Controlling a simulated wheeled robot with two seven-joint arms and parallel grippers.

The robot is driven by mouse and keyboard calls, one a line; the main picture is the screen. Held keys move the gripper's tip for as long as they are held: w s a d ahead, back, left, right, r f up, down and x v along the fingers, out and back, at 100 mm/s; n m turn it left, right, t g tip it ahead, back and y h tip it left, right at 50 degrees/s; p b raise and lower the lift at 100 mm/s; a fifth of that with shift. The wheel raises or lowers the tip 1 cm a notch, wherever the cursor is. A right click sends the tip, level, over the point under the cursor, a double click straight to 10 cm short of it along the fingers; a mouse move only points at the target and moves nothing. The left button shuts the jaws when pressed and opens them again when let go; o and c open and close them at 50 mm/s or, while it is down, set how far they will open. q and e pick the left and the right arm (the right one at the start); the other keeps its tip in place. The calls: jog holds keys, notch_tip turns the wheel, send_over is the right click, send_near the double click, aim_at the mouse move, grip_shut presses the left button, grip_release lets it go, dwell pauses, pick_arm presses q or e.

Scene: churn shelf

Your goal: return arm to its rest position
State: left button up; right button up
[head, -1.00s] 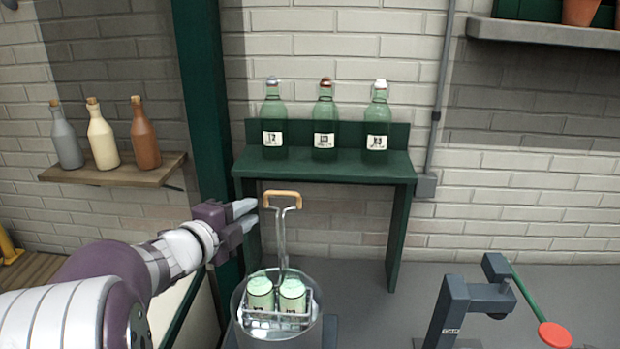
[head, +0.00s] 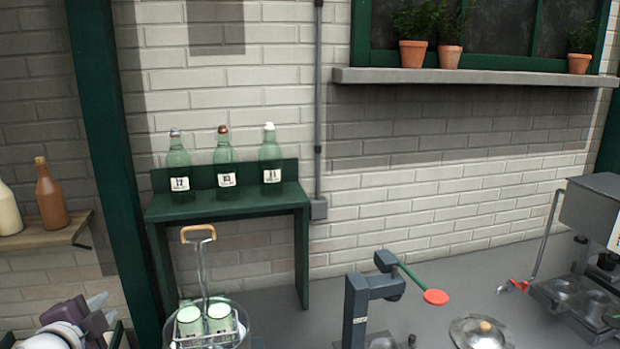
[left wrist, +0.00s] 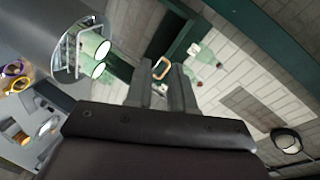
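My left gripper (head: 100,308) is at the lower left in the head view, left of the bottle carrier and apart from it. In the left wrist view its two fingers (left wrist: 163,88) stand apart with nothing gripped between them. The carrier (head: 203,270), a wire rack with a tan handle, stands in a round metal vessel and holds two pale green bottles (head: 219,318). The carrier's handle (left wrist: 162,68) shows beyond my fingertips in the left wrist view. My right gripper is not in view.
A dark green shelf (head: 228,207) bears three green bottles (head: 225,163). A green post (head: 115,150) stands left of it. A grey stand with a green, red-ended lever (head: 410,276) is right of the carrier. A grey machine (head: 590,270) is at the far right.

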pick_arm(q)
jog(key=s+f+n+g+y, duration=0.2)
jog(key=s+f+n+g, duration=0.5)
jog(key=f+n, duration=0.35)
jog(key=s+d+f+n+g+h, duration=0.1)
jog(key=s+d+f+g, duration=0.2)
jog(key=d, duration=0.6)
jog(key=s+d+f+n+g+h, duration=0.1)
jog(key=s+d+f+g+h, duration=0.1)
jog(key=s+d+f, duration=0.4)
jog(key=d+g, duration=0.1)
jog(key=d, duration=0.2)
jog(key=shift+h, duration=0.3)
jog(key=shift+a, duration=0.1)
